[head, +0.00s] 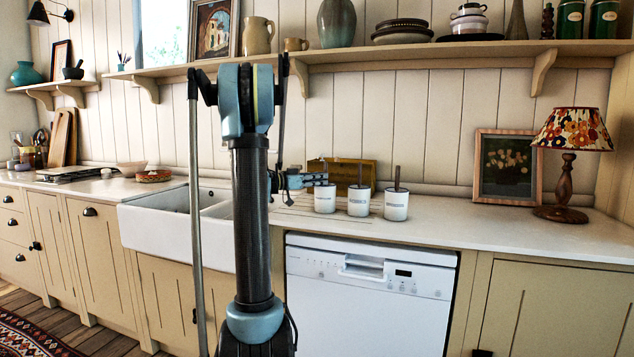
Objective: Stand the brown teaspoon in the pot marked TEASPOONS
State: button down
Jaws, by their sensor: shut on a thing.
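Three white pots with dark rims and small labels stand in a row on the counter: a left pot (325,200), a middle pot (358,203) and a right pot (396,206). The label writing is too small to read. A dark brown handle (360,174) stands up from the middle pot, and another (397,177) from the right pot. My gripper (321,180) is at the left pot's rim height or just above, shut on a thin thing, likely the brown teaspoon. The spoon cannot be made out clearly; whether it is inside the left pot cannot be told.
A brown-gold box (350,172) stands behind the pots. A white sink (160,220) lies to the left. A framed picture (505,167) and a lamp (570,160) stand at the right. The counter between right pot and lamp is clear. A shelf (420,50) runs above.

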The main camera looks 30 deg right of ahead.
jog(key=c, duration=1.5)
grip_release()
jog(key=a, duration=0.8)
jog(key=w+a, duration=0.1)
jog(key=a, duration=0.3)
